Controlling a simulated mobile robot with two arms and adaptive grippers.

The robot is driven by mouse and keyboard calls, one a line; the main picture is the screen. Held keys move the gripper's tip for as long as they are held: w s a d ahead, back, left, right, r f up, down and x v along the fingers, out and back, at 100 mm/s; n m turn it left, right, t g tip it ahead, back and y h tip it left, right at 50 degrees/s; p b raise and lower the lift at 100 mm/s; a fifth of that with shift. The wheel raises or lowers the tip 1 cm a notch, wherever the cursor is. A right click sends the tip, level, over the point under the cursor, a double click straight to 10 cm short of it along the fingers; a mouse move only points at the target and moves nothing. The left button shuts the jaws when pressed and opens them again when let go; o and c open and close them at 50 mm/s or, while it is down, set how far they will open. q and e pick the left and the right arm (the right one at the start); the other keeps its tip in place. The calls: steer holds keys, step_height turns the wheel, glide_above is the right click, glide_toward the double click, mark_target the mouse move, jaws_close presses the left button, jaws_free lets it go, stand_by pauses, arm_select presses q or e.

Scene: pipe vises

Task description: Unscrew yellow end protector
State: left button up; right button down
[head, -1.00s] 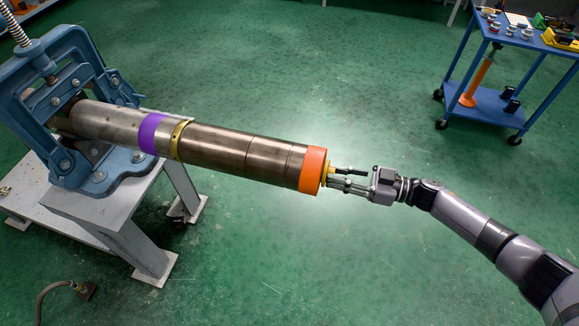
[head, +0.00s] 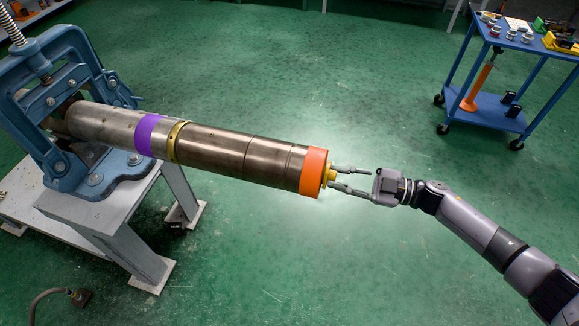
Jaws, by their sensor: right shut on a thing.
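The yellow end protector (head: 331,176) is a small piece at the right end of the pipe, in the middle of the orange collar (head: 313,172). The long metal pipe (head: 222,155) runs from the blue vise on the left, with a purple band and a brass-coloured ring around it. My right gripper (head: 334,177) comes in from the right, with one finger above and one below the protector, and is shut on it. The fingertips partly hide it. The protector is still at the pipe end. My left gripper is not in view.
The blue pipe vise (head: 105,95) stands on a grey steel stand (head: 120,225) at the left. A blue cart (head: 500,100) with small items is at the back right. The green floor (head: 350,260) under the pipe end is clear.

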steer(key=shift+f+n+b, duration=0.1)
steer(key=shift+n+b, duration=3.25)
steer(key=shift+n, duration=1.45)
steer(key=c, duration=1.9)
jaws_free()
jaws_close()
steer(key=shift+d, duration=0.5)
steer(key=shift+b+v, duration=0.4)
steer(key=shift+v, duration=2.15)
